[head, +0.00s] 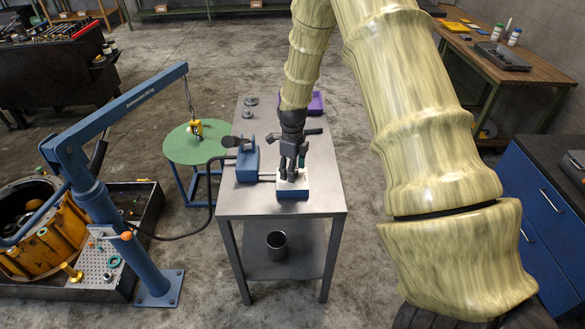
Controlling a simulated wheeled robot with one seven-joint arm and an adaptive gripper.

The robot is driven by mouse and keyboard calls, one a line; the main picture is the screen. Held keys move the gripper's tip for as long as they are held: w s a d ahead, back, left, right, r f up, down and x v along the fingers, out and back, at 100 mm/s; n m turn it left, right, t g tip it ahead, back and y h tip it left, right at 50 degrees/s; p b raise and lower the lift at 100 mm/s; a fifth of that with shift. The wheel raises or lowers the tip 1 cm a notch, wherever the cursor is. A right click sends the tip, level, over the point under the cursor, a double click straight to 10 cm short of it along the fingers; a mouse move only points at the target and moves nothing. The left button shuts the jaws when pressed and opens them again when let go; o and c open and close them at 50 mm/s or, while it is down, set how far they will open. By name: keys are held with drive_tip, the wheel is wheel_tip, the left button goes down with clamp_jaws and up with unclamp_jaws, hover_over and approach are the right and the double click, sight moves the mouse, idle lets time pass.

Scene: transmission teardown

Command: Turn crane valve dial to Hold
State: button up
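A small blue box with a pale top plate (293,193) sits near the front right part of the steel table (239,202). My gripper (291,176) points down onto the pale top, its fingers at or just above it. The fingers hide the middle of the plate. I cannot make out a dial, its pointer or any Hold mark. Whether the fingers are open or shut on something is too small to tell. The blue crane (92,190) stands at the left, its boom reaching towards the table and a yellow hook (197,128) hanging from it.
A blue pump-like unit (247,164) sits left of the box, with a black hose (170,238) running towards the crane. A purple tray (315,103) lies behind my gripper. A round green table (184,147) stands left. A metal cup (277,245) is on the lower shelf.

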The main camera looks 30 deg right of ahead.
drive_tip(key=c, duration=1)
drive_tip(key=shift+c, duration=0.2)
drive_tip(key=shift+n, duration=0.3)
drive_tip(key=n, duration=0.8)
drive_tip(key=shift+w+r+n, duration=0.1)
drive_tip(key=shift+n, duration=0.3)
drive_tip(key=n, duration=0.4)
drive_tip(key=shift+n, duration=2.2)
